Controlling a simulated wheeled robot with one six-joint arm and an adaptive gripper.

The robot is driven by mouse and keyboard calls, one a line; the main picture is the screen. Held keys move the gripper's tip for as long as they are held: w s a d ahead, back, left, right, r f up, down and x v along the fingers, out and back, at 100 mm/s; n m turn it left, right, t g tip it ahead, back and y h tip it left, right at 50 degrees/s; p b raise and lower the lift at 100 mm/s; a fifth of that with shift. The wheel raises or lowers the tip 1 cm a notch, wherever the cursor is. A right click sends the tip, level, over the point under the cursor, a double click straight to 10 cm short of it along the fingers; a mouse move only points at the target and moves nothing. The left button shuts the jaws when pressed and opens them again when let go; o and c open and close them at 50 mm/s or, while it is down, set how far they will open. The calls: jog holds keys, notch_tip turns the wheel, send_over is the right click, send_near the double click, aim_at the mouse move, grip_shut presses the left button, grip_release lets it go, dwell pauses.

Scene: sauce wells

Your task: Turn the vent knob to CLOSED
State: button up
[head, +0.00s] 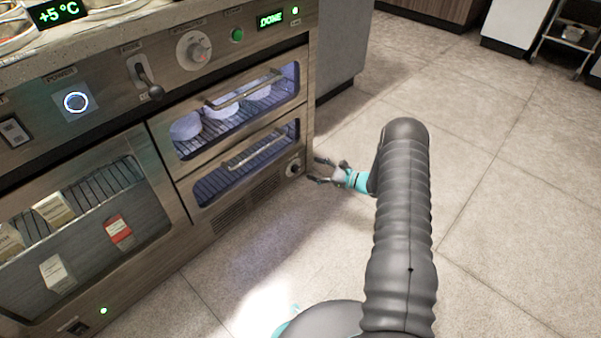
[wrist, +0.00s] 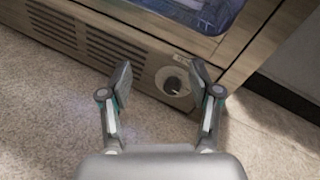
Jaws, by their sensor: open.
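The vent knob (wrist: 172,84) is a small dark knob on a pale round plate, low at the right corner of the steel unit's front. In the wrist view it lies between and beyond my open fingertips, with a small label above it too blurred to read. My gripper (wrist: 160,82) is open and empty. In the head view the knob (head: 293,169) sits just left of my gripper (head: 318,171), which points toward the unit. Whether the fingers touch the plate I cannot tell.
Vent slots (head: 243,204) lie left of the knob, under the lower drawer (head: 247,165). The upper drawer (head: 240,105) holds round white items. A dial (head: 194,48), a lever (head: 146,80) and a lit power button (head: 75,102) sit higher. Open floor (head: 500,200) spreads to the right.

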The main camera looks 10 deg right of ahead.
aim_at(298, 171)
jog(key=d+f+m+t, duration=0.1)
jog(key=f, duration=0.2)
jog(key=d+f+m+t+h, duration=0.1)
jog(key=d+f+m, duration=0.1)
jog(key=f, duration=0.2)
jog(key=s+d+f+m+t+h, duration=0.1)
jog(key=f+t, duration=0.1)
jog(key=f, duration=0.1)
jog(key=shift+d+f, duration=0.25)
jog(key=shift+f, duration=0.15)
jog(key=shift+f+m, duration=0.2)
jog(key=shift+m, duration=0.1)
jog(key=b+x, duration=0.1)
jog(key=x, duration=1.2)
jog(key=shift+w+a+f, duration=0.15)
jog(key=shift+w, duration=0.15)
jog(key=c, duration=1.2)
